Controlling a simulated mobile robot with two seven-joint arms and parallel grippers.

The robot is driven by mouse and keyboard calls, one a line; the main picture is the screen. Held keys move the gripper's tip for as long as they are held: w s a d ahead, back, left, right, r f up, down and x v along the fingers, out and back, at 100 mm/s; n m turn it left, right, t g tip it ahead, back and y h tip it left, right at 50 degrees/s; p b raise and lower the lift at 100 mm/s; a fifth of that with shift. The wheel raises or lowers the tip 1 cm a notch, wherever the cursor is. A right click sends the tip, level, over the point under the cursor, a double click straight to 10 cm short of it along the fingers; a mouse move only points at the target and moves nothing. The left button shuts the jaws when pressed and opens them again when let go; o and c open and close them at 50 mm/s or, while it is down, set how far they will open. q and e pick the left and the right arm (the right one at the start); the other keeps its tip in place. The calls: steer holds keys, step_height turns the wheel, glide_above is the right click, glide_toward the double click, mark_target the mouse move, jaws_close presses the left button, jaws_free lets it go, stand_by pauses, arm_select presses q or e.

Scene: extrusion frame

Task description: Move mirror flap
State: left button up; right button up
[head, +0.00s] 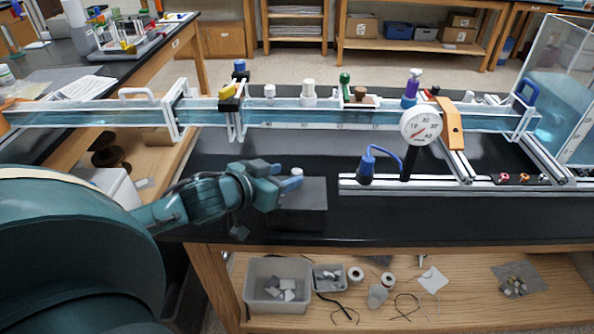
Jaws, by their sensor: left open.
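My left gripper (270,197) reaches in from the left, low over the black bench top, and is open with nothing visible between its fingers. The extrusion frame (455,183) lies on the bench to the right, apart from the gripper. I cannot tell which part is the mirror flap; no clear mirror surface shows. My right gripper is not in view.
A long clear channel of blue water (300,113) crosses behind the gripper. A round dial gauge (421,125), an orange bracket (454,124) and a blue hooked tool (366,168) stand on the right. A clear tank (560,90) is at far right. Bins (278,284) sit on the shelf below.

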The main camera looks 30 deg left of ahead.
mark_target(295, 172)
arm_select(q)
steer(key=shift+x, duration=2.7)
steer(key=shift+c, duration=0.3)
jaws_close()
